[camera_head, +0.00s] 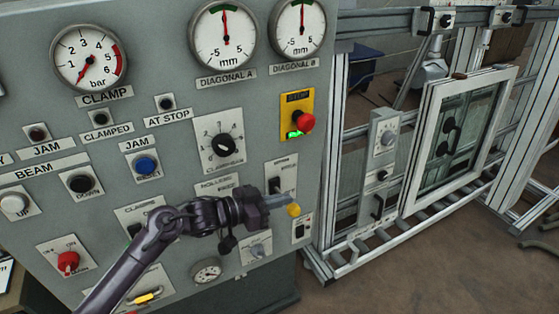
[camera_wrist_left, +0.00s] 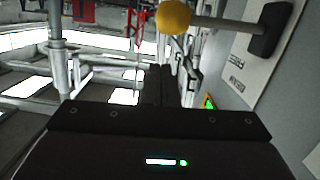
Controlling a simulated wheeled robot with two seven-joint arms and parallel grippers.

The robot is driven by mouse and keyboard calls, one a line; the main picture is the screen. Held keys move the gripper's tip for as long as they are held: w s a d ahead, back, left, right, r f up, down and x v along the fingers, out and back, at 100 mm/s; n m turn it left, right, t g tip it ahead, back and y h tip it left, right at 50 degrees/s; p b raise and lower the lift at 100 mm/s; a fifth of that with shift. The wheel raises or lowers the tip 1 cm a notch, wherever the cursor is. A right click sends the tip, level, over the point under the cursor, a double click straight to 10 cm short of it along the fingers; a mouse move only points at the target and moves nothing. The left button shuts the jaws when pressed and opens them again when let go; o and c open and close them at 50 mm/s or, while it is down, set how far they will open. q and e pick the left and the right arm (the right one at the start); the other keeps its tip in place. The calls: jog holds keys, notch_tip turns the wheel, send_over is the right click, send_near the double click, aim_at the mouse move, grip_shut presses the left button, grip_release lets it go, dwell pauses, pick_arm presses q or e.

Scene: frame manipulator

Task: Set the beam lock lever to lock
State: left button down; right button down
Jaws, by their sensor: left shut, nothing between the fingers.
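A lever with a yellow ball knob (camera_head: 293,210) stands out from the lower right of the grey control panel. Its label is too small or hidden to read in the head view. In the left wrist view the yellow knob (camera_wrist_left: 173,17) sits on a metal rod that runs to a black base (camera_wrist_left: 271,29) on the panel. My left gripper (camera_head: 284,201) is shut and empty, its tips close beside the knob in the head view. In the wrist view the shut fingers (camera_wrist_left: 160,85) show below the knob. I cannot tell whether they touch it. My right gripper is out of view.
The panel (camera_head: 245,110) carries gauges, buttons and a red stop button (camera_head: 305,122) on a yellow plate. A black switch (camera_head: 275,186) is just above my gripper. A yellow handle (camera_head: 145,297) is lower left. A metal frame rig holds a white window frame (camera_head: 412,150) at right.

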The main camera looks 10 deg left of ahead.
pick_arm(q)
notch_tip(320, 180, up, 16)
jog(key=b, duration=0.1)
jog(key=shift+a+b, duration=0.15)
jog(key=shift+b, duration=0.25)
jog(key=shift+r, duration=0.1)
